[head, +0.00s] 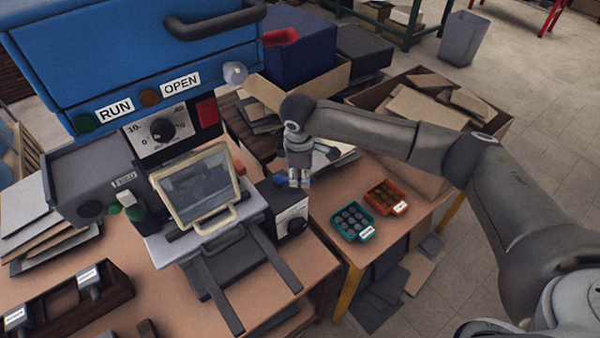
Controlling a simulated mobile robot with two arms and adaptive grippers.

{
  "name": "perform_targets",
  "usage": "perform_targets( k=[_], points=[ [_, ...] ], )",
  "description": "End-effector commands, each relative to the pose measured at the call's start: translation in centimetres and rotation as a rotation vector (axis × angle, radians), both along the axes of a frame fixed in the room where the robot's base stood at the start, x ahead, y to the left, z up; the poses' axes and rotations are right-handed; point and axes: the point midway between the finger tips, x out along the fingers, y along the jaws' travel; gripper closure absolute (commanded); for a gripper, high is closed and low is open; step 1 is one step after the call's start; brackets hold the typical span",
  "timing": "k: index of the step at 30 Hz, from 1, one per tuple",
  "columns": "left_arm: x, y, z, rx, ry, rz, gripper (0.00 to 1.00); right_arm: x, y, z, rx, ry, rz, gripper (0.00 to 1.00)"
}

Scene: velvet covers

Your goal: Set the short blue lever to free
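A small blue lever (281,181) shows at the top of a dark box (268,192) to the right of the framed screen. My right gripper (299,184) points down just to the right of the lever, with its fingertips close to it. I cannot tell whether they touch. Its fingers look near each other, but too small to tell open from shut. The lever's setting and any "free" marking are not readable. My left gripper is not in view.
A blue machine head (150,50) with RUN and OPEN labels overhangs the bench. A red-handled lever (281,37) sticks out at its right. A cream-framed screen (197,185) stands left of the box. Teal (352,222) and orange (386,196) trays sit on the right table.

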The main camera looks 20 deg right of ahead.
Motion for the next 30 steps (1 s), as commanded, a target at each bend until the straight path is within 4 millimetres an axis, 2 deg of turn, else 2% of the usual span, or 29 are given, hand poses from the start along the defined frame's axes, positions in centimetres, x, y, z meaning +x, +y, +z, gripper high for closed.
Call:
perform_targets(
  k=[6,16,24,25,30],
  points=[
    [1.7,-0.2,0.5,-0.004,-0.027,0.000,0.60,0.4,-0.1,-2.2,0.001,-0.001,-0.001,0.63],
    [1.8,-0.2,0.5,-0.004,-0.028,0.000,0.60,0.5,-0.1,-2.5,0.001,-0.001,0.000,0.63],
    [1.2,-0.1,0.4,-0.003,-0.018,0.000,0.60,0.5,-0.1,-2.5,0.001,-0.001,0.000,0.98],
    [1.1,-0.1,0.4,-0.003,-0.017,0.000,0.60,0.5,-0.1,-2.5,0.001,-0.001,0.000,1.00],
    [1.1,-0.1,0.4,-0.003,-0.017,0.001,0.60,0.5,-0.2,-2.5,0.001,-0.001,0.000,1.00]
  ],
)
